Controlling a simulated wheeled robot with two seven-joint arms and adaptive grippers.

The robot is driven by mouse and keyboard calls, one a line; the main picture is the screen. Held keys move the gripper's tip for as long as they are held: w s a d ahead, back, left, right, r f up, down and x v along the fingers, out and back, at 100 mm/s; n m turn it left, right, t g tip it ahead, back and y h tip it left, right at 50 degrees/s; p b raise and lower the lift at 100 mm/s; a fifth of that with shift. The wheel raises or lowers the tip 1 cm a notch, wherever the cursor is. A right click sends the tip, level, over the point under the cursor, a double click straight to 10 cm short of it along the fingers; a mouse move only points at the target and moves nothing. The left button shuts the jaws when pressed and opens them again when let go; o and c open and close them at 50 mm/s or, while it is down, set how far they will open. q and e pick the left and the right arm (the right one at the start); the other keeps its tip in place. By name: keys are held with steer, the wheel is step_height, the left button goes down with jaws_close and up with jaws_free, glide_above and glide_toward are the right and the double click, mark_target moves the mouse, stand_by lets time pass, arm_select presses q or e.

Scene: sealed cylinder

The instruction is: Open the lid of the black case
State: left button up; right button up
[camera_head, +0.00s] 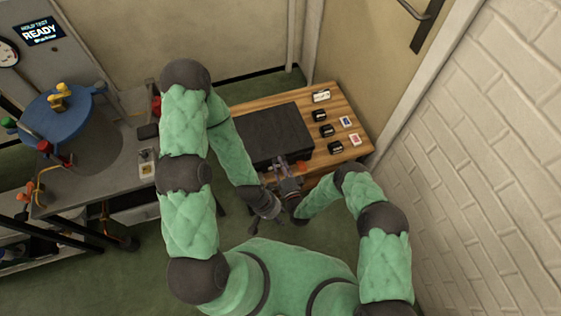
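The black case (268,133) lies flat on the wooden table, and its lid looks closed. Both my grippers are close together at the case's near edge and partly overlap in the view. My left gripper (286,186) is the lower one, just in front of the table's near edge. My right gripper (281,164) is right at the case's near edge; I cannot tell whether it touches. Both are too small and overlapped to show whether the fingers are open or shut. The case's near edge is partly hidden by them.
Several small black items and cards lie on the wooden table (347,141) right of the case. A grey bench (110,180) with a blue-topped cylinder (62,112) stands at the left. A white brick wall (480,150) bounds the right side. A door (385,60) is behind.

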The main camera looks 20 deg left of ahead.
jaws_close()
steer(key=shift+r, duration=0.1)
